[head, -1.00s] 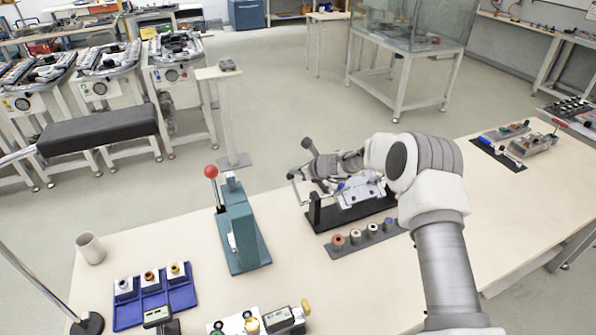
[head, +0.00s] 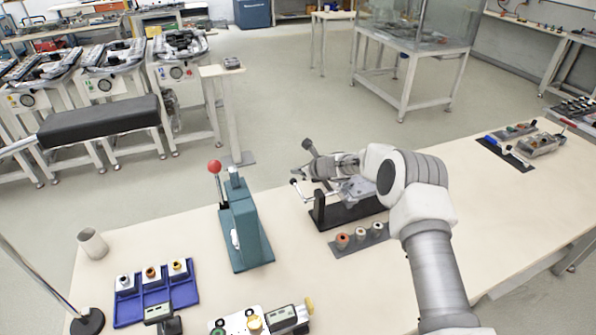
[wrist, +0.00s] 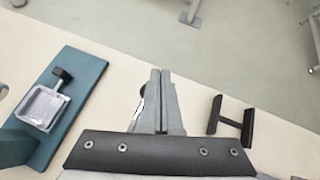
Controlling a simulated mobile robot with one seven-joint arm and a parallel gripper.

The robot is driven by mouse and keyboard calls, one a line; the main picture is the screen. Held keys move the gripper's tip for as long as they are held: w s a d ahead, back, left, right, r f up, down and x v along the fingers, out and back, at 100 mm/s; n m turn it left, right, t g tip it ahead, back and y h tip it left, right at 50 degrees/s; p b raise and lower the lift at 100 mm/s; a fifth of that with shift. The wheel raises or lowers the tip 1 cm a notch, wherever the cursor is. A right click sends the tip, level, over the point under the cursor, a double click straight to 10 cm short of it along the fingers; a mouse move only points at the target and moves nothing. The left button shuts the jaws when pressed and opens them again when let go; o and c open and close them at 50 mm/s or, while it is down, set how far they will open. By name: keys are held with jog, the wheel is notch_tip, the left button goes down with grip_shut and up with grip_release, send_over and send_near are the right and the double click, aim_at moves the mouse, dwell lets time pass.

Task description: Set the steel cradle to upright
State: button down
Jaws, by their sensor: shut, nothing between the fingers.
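The steel cradle (head: 357,190) is a silver plate on a black stand (head: 345,214) in the middle of the bench in the head view. Its plate looks sloped, not level, and my arm covers its right part. A silver crank (head: 304,193) with a pale knob sticks out at the stand's left end. My gripper (head: 320,168) is over the cradle's left end, near the crank; I cannot tell whether it touches. In the wrist view my grey fingers (wrist: 161,75) are together and empty. The cradle's plate is not clearly visible there.
A teal press (head: 243,235) with a red-knobbed lever stands left of the cradle. Several spools on a grey strip (head: 362,239) lie in front of it. A blue tray (head: 157,304) is front left. Bare bench lies between the press and the stand.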

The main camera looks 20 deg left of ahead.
jog(key=shift+w+f, duration=0.1)
jog(key=shift+f, duration=0.15)
dwell(0.6)
jog(key=d+r+n+p, duration=0.1)
jog(key=d+r, duration=0.2)
jog(key=r, duration=0.7)
jog(key=d+r+n+p, duration=0.1)
jog(key=d+r+n, duration=0.1)
jog(key=r, duration=0.7)
jog(key=s+d+r+n+h, duration=0.2)
jog(key=s+d+r+n, duration=0.75)
jog(key=r, duration=0.45)
jog(key=s+d+r+n+h, duration=0.1)
jog(key=s+d+n, duration=0.1)
jog(key=s+d, duration=0.45)
jog(key=s+d+r+n+h, duration=0.2)
jog(key=s+d+n, duration=0.1)
jog(key=s, duration=0.7)
jog(key=s+d+r+n+h, duration=0.1)
jog(key=s+d+n, duration=0.1)
jog(key=s+d, duration=0.45)
jog(key=s+d+f+n+h, duration=0.1)
jog(key=s+d+f+n, duration=0.1)
jog(key=s, duration=0.6)
jog(key=s+d+f+n+h, duration=0.1)
jog(key=s+d+f+n, duration=0.2)
jog(key=s, duration=0.5)
jog(key=shift+s+d+g+h, duration=0.2)
jog(key=shift+g+h, duration=0.1)
jog(key=shift+g, duration=0.1)
